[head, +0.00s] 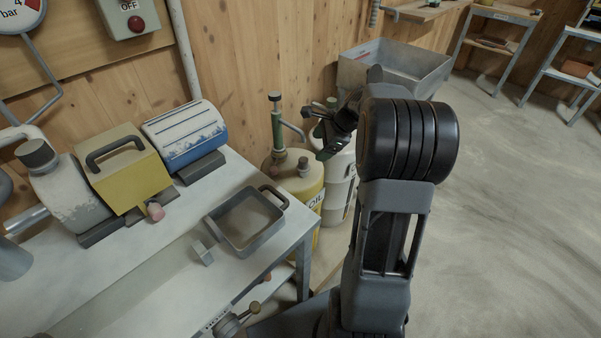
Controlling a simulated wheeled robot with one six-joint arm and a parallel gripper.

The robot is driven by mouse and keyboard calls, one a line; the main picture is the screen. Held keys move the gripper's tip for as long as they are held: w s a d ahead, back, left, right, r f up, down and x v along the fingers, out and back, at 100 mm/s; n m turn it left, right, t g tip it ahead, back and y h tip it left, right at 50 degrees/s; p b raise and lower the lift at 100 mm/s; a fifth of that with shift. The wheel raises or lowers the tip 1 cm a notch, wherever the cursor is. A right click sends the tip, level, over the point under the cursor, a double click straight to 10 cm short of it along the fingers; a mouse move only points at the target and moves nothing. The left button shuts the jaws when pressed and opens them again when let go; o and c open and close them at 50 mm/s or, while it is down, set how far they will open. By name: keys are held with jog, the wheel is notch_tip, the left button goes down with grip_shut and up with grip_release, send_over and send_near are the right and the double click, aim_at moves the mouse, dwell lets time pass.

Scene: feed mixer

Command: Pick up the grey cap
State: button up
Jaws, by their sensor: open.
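A dark grey round cap (38,153) sits on top of the worn white machine body at the far left of the bench. A smaller grey-brown cap (303,164) stands on the yellow oil drum (309,190) beside the bench; I cannot tell for sure which is meant. My gripper (322,134) is open, above and to the right of the drum, in front of a white container. It is apart from both caps. Its fingers show small and dark, partly hidden by my own arm. I see nothing between them.
The bench (160,250) carries a yellow housing with a handle (125,172), a blue-white motor (185,135), a grey tray (247,220) and a small grey block (203,253). A hand pump (277,125) rises from the drum. Open floor lies right.

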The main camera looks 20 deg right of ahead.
aim_at(300, 167)
jog(key=b+x, duration=0.1)
jog(key=x, duration=0.6)
jog(key=shift+f+b, duration=0.2)
jog(key=shift+b, duration=0.1)
jog(key=shift+b+x, duration=1.1)
jog(key=shift+x, duration=1.55)
jog(key=c, duration=1)
jog(key=shift+r+p, duration=0.25)
jog(key=shift+p, duration=0.05)
